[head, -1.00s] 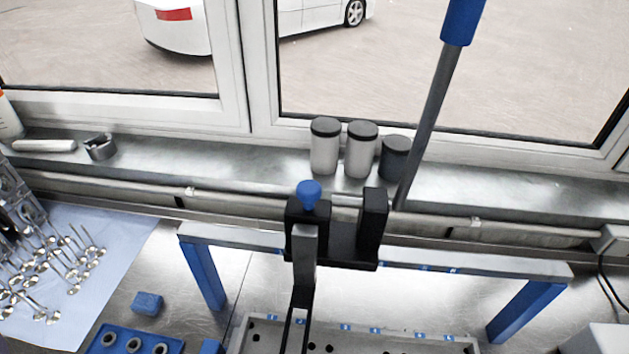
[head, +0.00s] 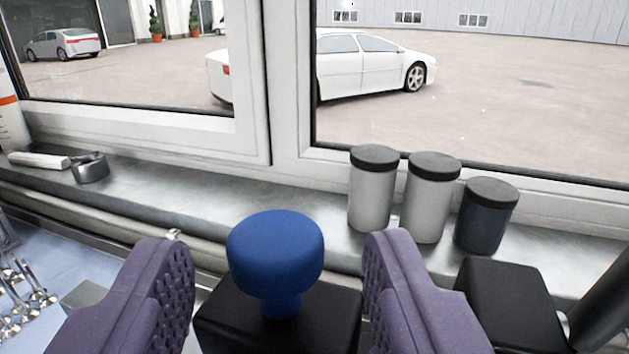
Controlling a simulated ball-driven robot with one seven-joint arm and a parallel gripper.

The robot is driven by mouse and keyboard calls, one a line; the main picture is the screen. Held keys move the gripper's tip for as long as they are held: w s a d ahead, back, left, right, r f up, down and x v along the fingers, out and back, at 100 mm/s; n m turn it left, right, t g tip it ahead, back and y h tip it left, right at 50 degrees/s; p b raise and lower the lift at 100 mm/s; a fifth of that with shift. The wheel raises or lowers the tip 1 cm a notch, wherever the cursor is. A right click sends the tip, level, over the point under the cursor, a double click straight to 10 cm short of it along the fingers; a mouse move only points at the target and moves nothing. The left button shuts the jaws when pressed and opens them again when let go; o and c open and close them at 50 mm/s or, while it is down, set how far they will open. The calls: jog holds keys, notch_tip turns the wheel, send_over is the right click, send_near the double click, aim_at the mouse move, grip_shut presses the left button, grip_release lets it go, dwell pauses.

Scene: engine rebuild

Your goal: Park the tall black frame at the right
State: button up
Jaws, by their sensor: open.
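The black frame (head: 225,320) shows close up at the bottom of the head view, with a round blue knob (head: 275,250) on top. Its other black block (head: 508,300) stands to the right of my gripper. My gripper (head: 278,262) is open, with one purple finger on the left and one on the right of the knob. A gap shows between the knob and each finger. The frame's lower part and the rail under it are hidden or out of view.
Two pale canisters (head: 371,195) (head: 427,200) and a dark one (head: 486,218) stand on the sill behind. A dark slanted bar (head: 603,312) rises at the right edge. Valves (head: 25,290) lie on blue cloth at the left. A metal clamp (head: 90,168) sits on the sill.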

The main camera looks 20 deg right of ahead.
aim_at(276, 273)
jog(key=shift+w+d, duration=0.15)
jog(key=shift+w, duration=0.8)
jog(key=shift+w+d, duration=0.15)
jog(key=shift+w, duration=0.75)
grip_shut()
